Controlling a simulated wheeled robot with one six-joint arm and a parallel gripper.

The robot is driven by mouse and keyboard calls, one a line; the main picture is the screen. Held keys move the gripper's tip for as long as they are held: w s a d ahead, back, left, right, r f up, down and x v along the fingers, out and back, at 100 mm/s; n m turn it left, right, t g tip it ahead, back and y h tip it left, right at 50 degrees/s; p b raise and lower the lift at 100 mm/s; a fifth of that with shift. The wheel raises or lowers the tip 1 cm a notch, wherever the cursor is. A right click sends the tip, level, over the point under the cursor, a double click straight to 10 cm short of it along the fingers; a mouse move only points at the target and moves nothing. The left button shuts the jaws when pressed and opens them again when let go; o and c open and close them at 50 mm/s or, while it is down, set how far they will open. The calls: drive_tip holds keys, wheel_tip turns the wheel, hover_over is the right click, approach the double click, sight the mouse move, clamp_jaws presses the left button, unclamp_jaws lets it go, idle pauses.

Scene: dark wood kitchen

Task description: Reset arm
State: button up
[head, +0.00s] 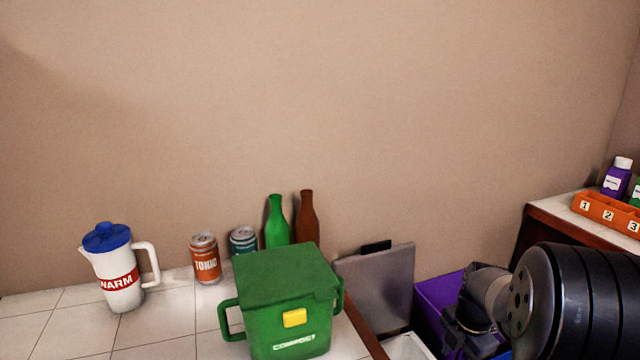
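My arm (575,305) shows at the lower right as a large dark ribbed cylinder, with a smaller grey and black part reaching left and down from it over a purple bin (432,300). The fingertips of my gripper cannot be made out, so I cannot tell whether it is open or shut. No held object is visible.
A white tiled counter (60,335) holds a white pitcher (120,285), two cans (205,260), green (276,225) and brown (308,220) bottles and a green compost bin (285,295). A grey panel (385,285) stands right of it. An orange numbered rack (605,212) sits on the right counter.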

wheel_tip(320, 180, up, 7)
drive_tip(key=p, duration=0.6)
drive_tip(key=shift+a, duration=0.1)
